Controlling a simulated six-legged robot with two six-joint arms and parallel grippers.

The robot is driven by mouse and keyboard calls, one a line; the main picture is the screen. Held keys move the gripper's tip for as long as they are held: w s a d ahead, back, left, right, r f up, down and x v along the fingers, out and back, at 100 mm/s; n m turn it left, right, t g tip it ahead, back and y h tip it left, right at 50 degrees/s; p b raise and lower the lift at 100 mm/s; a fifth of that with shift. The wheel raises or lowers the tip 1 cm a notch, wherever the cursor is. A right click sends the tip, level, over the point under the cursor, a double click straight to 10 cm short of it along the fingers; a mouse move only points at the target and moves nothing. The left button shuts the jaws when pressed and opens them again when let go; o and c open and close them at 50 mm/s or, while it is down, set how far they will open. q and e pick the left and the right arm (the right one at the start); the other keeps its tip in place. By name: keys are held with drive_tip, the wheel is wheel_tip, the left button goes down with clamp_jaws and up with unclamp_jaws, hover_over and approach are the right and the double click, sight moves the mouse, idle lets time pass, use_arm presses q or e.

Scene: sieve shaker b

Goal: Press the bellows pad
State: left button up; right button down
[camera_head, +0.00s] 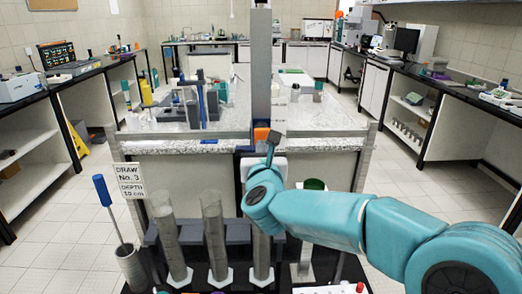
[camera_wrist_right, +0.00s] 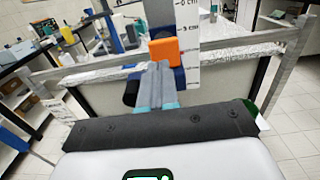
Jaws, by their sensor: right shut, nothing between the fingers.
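I cannot tell for certain which part is the bellows pad. An orange block (camera_head: 261,134) sits on the front of the tall grey column, by a dark blue part. It also shows in the wrist view (camera_wrist_right: 165,52). A green round-topped piece (camera_head: 315,184) stands just right of my right gripper, partly hidden by my arm; a sliver of it shows in the wrist view (camera_wrist_right: 250,107). My right gripper (camera_head: 275,138) is shut and empty. In the wrist view its fingertips (camera_wrist_right: 158,68) overlap the lower edge of the orange block; contact cannot be told. My left gripper is out of view.
Several clear tubes (camera_head: 214,235) stand in a front rack below my arm. A blue-handled tool (camera_head: 102,193) stands in a holder at left, beside a "DRAW No. 3" sign (camera_head: 131,180). A stone-topped bench (camera_head: 325,118) lies behind the column. Floor is open on both sides.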

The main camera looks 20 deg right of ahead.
drive_tip(key=b+v, duration=0.1)
drive_tip(key=v, duration=0.6)
drive_tip(key=shift+f+b, duration=0.25)
drive_tip(key=shift+b, duration=0.15)
drive_tip(key=shift+s+d, duration=0.1)
drive_tip(key=shift+s, duration=0.05)
